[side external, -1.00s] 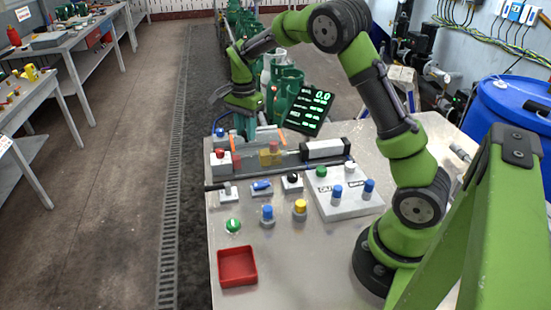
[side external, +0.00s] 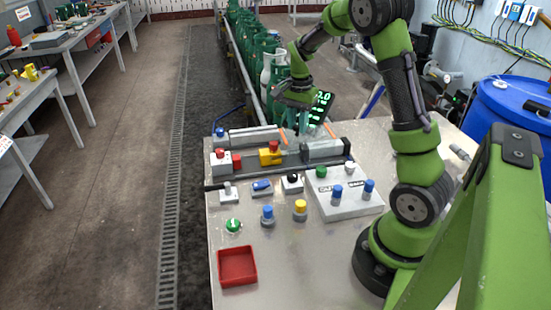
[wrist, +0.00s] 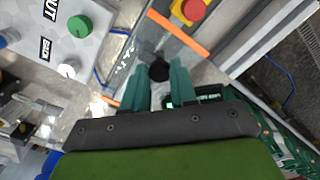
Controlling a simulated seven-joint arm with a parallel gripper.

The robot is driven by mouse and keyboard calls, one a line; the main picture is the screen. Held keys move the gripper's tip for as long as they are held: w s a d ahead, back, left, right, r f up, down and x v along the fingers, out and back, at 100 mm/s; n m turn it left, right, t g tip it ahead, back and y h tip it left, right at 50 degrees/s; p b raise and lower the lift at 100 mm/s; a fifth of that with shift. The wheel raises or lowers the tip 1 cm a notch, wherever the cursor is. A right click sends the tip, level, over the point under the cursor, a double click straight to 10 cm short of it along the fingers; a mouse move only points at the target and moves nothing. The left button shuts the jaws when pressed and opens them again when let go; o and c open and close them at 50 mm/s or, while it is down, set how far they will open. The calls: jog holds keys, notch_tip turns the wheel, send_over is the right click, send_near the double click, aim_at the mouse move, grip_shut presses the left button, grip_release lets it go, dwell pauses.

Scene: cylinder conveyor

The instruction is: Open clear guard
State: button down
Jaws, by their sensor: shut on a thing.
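The clear guard (side external: 322,150) is a see-through cover with orange edge strips, over the right part of the grey rail at the back of the bench. In the wrist view its orange edge (wrist: 180,33) runs diagonally near my fingertips. My gripper (side external: 302,126) reaches down to the guard from behind. In the wrist view my teal fingers (wrist: 161,70) are shut on a small dark knob (wrist: 160,70). The yellow block with a red button (side external: 270,153) stands uncovered, left of the guard; it also shows in the wrist view (wrist: 190,10).
A white-and-red button box (side external: 220,160) sits left of the yellow block. A control box (side external: 345,200), several knobs and a red tray (side external: 238,266) lie in front. A black display (side external: 322,106) stands behind the guard, with green cylinders (side external: 245,40) beyond.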

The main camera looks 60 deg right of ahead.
jog(key=shift+s+d+r, duration=0.1)
jog(key=shift+s+d, duration=0.55)
jog(key=shift+s, duration=0.05)
jog(key=c, duration=0.9)
grip_release()
notch_tip(320, 180, up, 17)
jog(key=shift+f, duration=0.1)
